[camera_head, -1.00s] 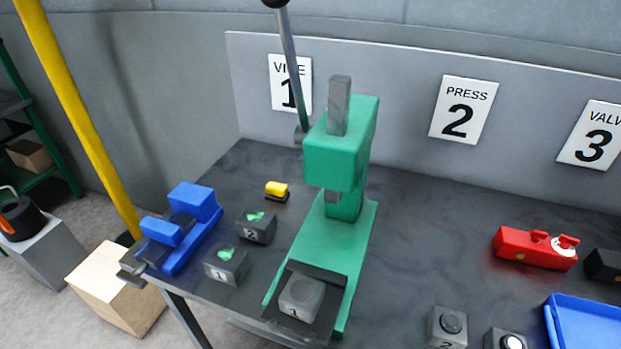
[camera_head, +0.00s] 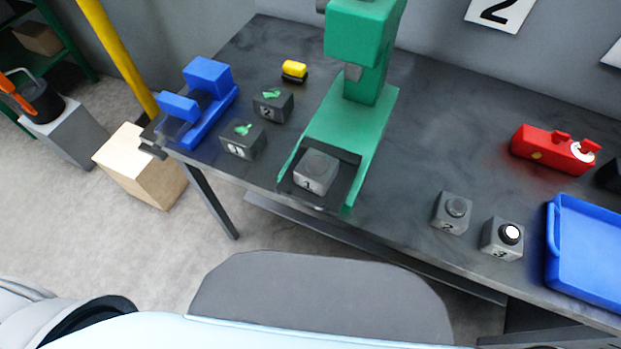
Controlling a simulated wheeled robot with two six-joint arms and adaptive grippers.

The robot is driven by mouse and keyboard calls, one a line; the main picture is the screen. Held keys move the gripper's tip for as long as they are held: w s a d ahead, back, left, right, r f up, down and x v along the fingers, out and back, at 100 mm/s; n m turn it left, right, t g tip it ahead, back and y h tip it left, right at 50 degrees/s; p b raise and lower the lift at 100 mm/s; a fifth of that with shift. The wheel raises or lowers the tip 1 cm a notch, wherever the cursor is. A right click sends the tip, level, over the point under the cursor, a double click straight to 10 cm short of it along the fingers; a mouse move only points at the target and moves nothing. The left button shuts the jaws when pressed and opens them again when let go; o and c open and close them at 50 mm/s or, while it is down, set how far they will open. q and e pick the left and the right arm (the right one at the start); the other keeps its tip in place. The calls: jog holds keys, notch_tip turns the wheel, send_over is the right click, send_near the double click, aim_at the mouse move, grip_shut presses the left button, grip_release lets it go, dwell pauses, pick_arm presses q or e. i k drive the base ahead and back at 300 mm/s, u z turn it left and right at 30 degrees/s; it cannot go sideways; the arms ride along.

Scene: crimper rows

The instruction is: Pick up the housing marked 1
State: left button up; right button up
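Two dark grey blocks bear a 1. One, with a round grey top, marked 1 (camera_head: 315,173), sits upright in the black seat at the front of the green press (camera_head: 372,125). The other, with a green patch on top, marked 1 (camera_head: 243,141), stands on the table left of the press. A similar green-topped block marked 2 (camera_head: 272,105) stands behind it. Round-topped blocks marked 2 (camera_head: 452,212) and 3 (camera_head: 502,239) stand near the front edge at right. Neither of my grippers is in view.
A blue vise (camera_head: 200,101) is at the table's left edge. A yellow and black piece (camera_head: 294,72) lies behind the blocks. A red valve block (camera_head: 552,150) and a blue tray (camera_head: 585,262) are at right.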

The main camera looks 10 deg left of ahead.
aim_at(316, 172)
jog(key=u, duration=2.15)
jog(key=k, duration=1.45)
jog(key=z, duration=2)
jog(key=i, duration=0.1)
jog(key=z, duration=0.15)
